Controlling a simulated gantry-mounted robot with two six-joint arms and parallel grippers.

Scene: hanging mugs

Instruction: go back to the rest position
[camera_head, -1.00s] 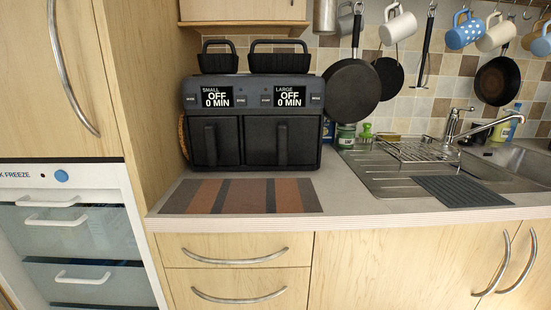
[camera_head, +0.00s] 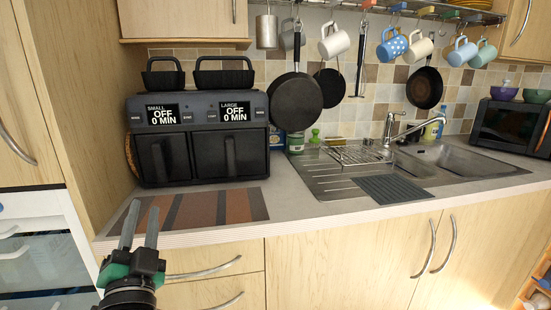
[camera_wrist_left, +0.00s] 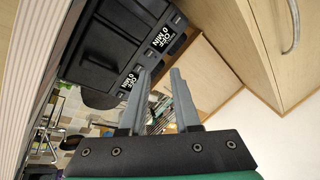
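My left gripper (camera_head: 143,208) is in front of the counter at the lower left of the head view, pointing up. Its fingers are apart with nothing between them; the left wrist view also shows the empty gap (camera_wrist_left: 160,75). A white mug (camera_head: 333,41), a blue spotted mug (camera_head: 391,46), a cream mug (camera_head: 420,48), a blue mug (camera_head: 462,52) and a teal mug (camera_head: 484,54) hang from the rail (camera_head: 420,13), well away from the gripper. My right gripper is not in view.
A black double air fryer (camera_head: 200,135) stands on the counter behind a striped mat (camera_head: 200,208). Pans (camera_head: 296,102) hang beside it. The sink (camera_head: 470,163) and microwave (camera_head: 510,127) are on the right. Cabinet fronts (camera_head: 345,255) lie below the counter edge.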

